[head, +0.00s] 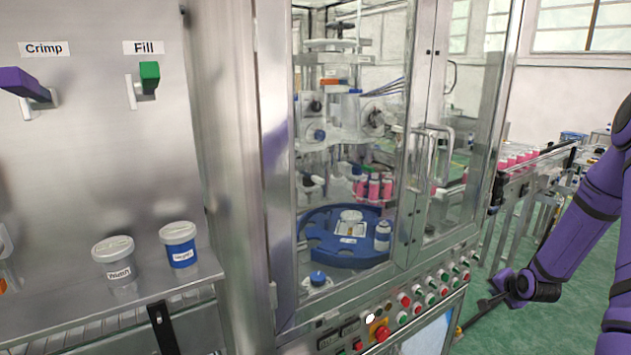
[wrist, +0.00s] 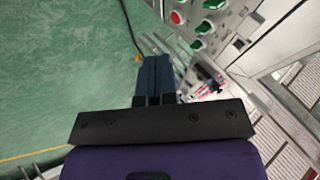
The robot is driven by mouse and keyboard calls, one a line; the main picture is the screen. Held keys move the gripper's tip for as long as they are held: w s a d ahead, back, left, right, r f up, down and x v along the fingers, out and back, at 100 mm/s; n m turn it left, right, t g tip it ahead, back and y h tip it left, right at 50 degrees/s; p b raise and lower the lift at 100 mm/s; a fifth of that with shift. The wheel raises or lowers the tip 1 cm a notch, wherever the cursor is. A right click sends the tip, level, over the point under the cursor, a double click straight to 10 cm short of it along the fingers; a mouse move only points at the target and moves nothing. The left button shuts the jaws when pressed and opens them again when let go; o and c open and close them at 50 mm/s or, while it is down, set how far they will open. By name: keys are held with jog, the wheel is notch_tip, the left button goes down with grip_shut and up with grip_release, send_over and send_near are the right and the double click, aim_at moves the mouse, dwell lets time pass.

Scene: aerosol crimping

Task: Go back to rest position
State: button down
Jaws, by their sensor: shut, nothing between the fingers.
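My gripper (wrist: 156,75) is shut and empty in the wrist view, its dark fingers together over the green floor. In the head view my purple arm comes in from the right edge, and my gripper (head: 484,305) is at its lower left end, in front of the machine's right side. It is apart from the control panel (head: 425,292), whose red and green knobs also show at the top of the wrist view (wrist: 205,22).
The glass-doored machine holds a blue turntable (head: 325,248) and pink bottles (head: 374,188). At left, a white-lidded grey tub (head: 118,270) and a blue tub (head: 180,250) stand on a metal shelf, below the Crimp lever (head: 28,86) and Fill lever (head: 149,78). Green floor (head: 520,328) is open at right.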

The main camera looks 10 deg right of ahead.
jog(key=s+a+r+n+g, duration=0.1)
jog(key=a+r+n, duration=0.1)
jog(key=a+r, duration=0.55)
jog(key=s+a+r+n+g, duration=0.1)
jog(key=s+a+r+n, duration=0.2)
jog(key=r, duration=0.8)
jog(key=a+r+n+g, duration=0.1)
jog(key=a+r+n, duration=0.1)
jog(key=a+r, duration=0.6)
jog(key=s+a+r+n, duration=0.2)
jog(key=s+a+r, duration=0.2)
jog(key=s, duration=0.4)
jog(key=s+a+r+n+y, duration=0.1)
jog(key=s+a+r+n, duration=0.1)
jog(key=s+a+r, duration=0.2)
jog(key=s+a+r+n+y, duration=0.1)
jog(key=s+a+r, duration=0.3)
jog(key=s, duration=0.8)
jog(key=a+n, duration=0.1)
jog(key=a, duration=0.1)
jog(key=shift+s+a+r+n+g, duration=0.2)
jog(key=shift+a+r+n+g, duration=0.2)
